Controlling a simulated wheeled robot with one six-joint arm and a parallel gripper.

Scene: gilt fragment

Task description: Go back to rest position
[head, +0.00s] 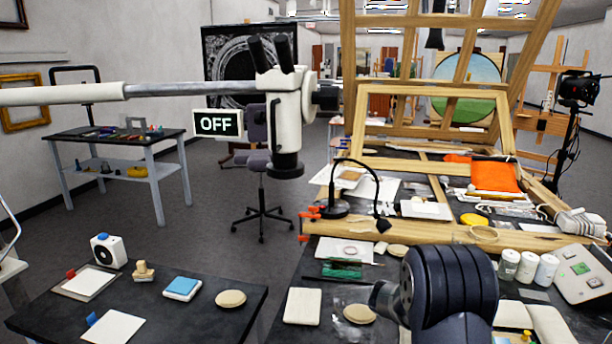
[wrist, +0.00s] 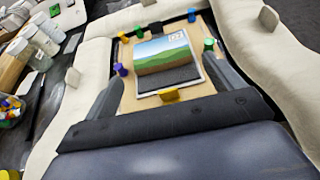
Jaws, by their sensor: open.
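In the wrist view my gripper (wrist: 163,66) is open, with one finger on each side of a small landscape picture (wrist: 165,58). The picture has blue sky, green hills and a dark lower strip. It lies on a light wooden board (wrist: 132,100) with coloured pegs around it, including a yellow one at its near edge. The fingers look empty; I cannot tell how high they are above the board. In the head view my dark arm rises at the front right, and the gripper itself is hidden there.
Pale padded cushions (wrist: 255,38) surround the board. White jars (head: 527,267) and a grey control box (head: 588,275) stand right of my arm. A black lamp (head: 381,205) and wooden frame (head: 440,235) are behind. A white microscope (head: 286,120) on a boom hangs left; floor between tables is clear.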

